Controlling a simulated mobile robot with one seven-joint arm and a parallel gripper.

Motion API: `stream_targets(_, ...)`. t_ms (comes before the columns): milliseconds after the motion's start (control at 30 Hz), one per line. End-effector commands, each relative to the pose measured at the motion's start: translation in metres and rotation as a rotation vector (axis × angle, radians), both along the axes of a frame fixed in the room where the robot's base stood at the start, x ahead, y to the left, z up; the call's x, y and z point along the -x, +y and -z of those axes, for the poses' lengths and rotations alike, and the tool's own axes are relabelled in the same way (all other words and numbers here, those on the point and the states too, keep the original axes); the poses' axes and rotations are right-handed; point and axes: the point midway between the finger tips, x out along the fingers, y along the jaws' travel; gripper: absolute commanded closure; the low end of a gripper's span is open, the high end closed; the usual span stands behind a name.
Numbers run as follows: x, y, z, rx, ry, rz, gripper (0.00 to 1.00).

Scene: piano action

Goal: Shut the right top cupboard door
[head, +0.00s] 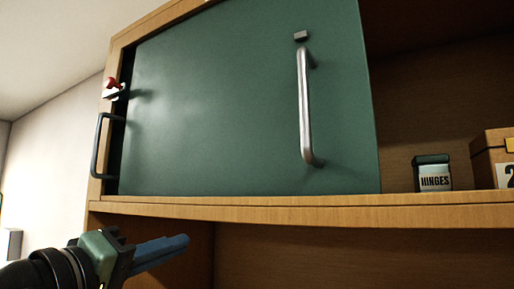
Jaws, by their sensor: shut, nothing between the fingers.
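A green cupboard door panel (220,110) with an upright silver handle (305,105) near its right edge covers the left part of the top cupboard. The right part of the cupboard is open. At the panel's left edge a second, darker handle (99,145) shows, with a dark strip beside it; what it is fixed to is mostly hidden. My gripper (184,241), with blue fingers, is at the lower left, below the cupboard's bottom board. Its fingers are shut and empty, pointing right, and it appears apart from the door and both handles.
A dark box labelled HINGES (433,174) and a wooden box (494,158) stand in the open right part. A red and white object (114,89) is at the upper left frame. The wooden bottom board (300,209) runs above my gripper. A pale wall (50,150) is at left.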

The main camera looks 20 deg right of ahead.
Motion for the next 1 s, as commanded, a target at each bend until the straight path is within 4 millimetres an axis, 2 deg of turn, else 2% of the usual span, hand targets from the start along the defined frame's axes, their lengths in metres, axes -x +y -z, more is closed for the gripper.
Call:
stream_targets(33,0.004,0.003,-0.013,0.038,0.077,0.083,1.0)
stream_targets(167,0.031,0.01,-0.039,0.127,0.291,0.328,1.0)
stream_targets(300,0.067,0.025,-0.068,0.185,0.467,0.553,1.0)
stream_targets(400,0.087,0.036,-0.083,0.203,0.543,0.659,1.0)
stream_targets(567,0.101,0.042,-0.092,0.21,0.593,0.735,1.0)
stream_targets(767,0.101,0.019,-0.096,0.209,0.596,0.741,1.0)
stream_targets(1000,0.1,-0.033,-0.102,0.209,0.596,0.741,1.0)
